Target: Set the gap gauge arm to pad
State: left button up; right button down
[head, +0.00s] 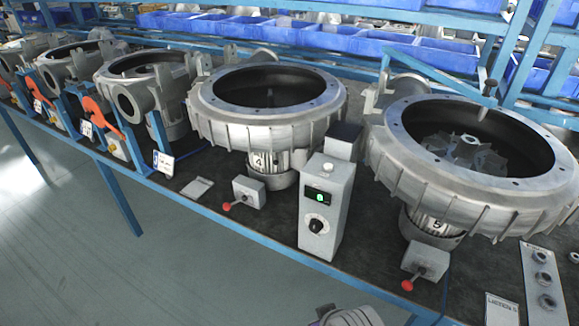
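A grey upright box (326,212) stands at the front edge of the bench between blowers 4 and 5. It has a lit green display (319,197) and a black pointer knob (316,226) on a marked dial; the markings are too small to read. A small grey rod-like part (489,89) with a dark lower end shows over the far rim of blower 5 (400,165). I cannot tell whether it is the gauge arm. I cannot make out a pad. A grey part cut off at the bottom edge may be mine; no gripper fingers show.
Blower 4 (215,130) and more open grey housings line the bench (195,205). Small switch boxes with red-tipped levers (248,192) (425,262) sit in front. Orange clamps (98,112) are at left. Blue bins (360,40) stand behind. The floor in front is clear.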

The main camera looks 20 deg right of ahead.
aim_at(485, 99)
jog(key=z, duration=1.6)
